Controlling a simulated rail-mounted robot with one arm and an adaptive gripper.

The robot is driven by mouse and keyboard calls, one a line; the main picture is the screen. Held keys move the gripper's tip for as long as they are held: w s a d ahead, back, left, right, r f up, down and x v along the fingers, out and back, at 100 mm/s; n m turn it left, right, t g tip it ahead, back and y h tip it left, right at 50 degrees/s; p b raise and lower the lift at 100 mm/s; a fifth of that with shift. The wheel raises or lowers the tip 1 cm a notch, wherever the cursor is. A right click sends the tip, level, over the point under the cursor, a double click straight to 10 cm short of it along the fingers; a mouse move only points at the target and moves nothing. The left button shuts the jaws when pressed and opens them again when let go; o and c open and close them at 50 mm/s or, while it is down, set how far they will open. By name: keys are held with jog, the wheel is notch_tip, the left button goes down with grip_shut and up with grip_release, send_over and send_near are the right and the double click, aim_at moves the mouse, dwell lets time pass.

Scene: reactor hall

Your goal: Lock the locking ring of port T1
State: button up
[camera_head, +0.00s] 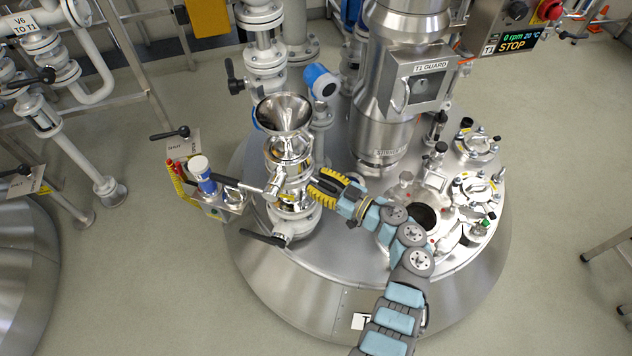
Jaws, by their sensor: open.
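The T1 port (290,225) stands on the left part of the domed vessel lid, as a stack of polished metal rings under a shiny funnel (284,112). A ring with yellow marks (290,200), which looks like the locking ring, sits low in this stack. A bar with a dark grip sticks out left from the stack at about that height. My gripper (312,187), with yellow and black fingers, is open just right of the stack and points left at it. Whether a fingertip touches the ring, I cannot tell. The ring's far side is hidden.
A dark-handled valve lever (265,238) sticks out below the ring. A small bracket with a blue-and-white device (204,178) stands left. The steel column with the T1 GUARD box (422,82) rises behind. An open dark hole (422,217) and clamped fittings lie right, near my arm.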

jog(key=shift+w+a, duration=0.2)
jog(key=shift+a, duration=0.15)
grip_shut()
